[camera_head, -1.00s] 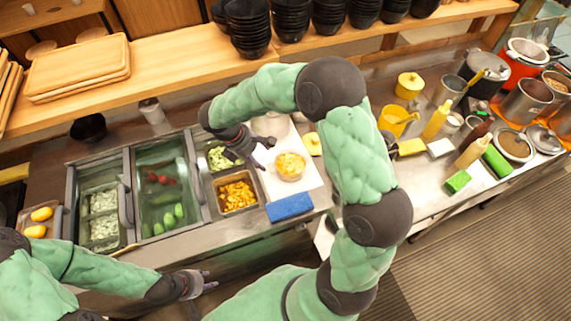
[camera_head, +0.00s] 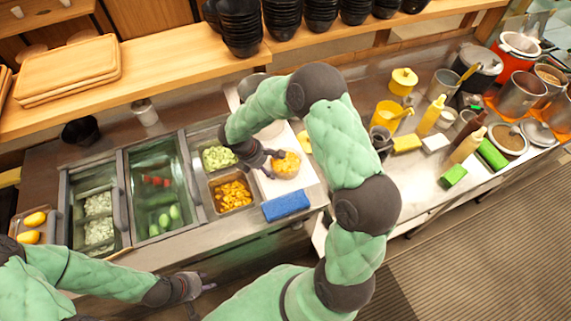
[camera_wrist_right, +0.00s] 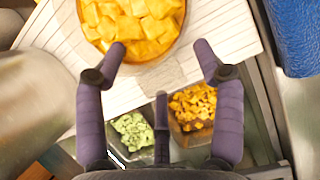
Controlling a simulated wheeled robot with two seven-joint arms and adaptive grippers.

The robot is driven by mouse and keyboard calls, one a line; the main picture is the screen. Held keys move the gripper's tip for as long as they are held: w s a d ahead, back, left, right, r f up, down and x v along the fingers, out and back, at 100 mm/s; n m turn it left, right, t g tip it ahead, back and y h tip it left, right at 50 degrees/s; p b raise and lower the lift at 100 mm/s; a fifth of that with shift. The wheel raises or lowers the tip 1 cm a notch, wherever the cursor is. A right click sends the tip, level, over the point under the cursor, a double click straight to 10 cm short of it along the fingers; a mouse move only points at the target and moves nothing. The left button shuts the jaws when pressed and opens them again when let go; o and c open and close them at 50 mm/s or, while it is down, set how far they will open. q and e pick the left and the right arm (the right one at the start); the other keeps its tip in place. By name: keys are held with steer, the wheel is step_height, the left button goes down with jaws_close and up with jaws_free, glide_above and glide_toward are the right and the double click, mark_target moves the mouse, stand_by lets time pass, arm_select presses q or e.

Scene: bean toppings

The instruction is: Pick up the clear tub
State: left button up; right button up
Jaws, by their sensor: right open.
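The clear tub (camera_head: 287,165) is round, filled with yellow cubes, and stands on a white board. It also shows in the right wrist view (camera_wrist_right: 132,42), cut off by the top edge. My right gripper (camera_head: 272,162) is at the tub's left side in the head view. In the right wrist view (camera_wrist_right: 160,48) its fingers are spread and empty, with the left fingertip over the tub's near rim. I cannot tell whether it touches. My left gripper (camera_head: 207,281) is low in front of the counter, away from the tub; its finger gap is unclear.
The white board (camera_head: 304,180) lies beside the topping wells, including one of orange cubes (camera_head: 232,194). A blue block (camera_head: 286,206) lies at the board's front edge. A yellow jug (camera_head: 384,118) and bottles stand to the right. Stacked black bowls (camera_head: 240,28) fill the shelf behind.

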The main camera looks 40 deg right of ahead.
jaws_close()
steer(key=shift+r, duration=0.15)
stand_by(0.4)
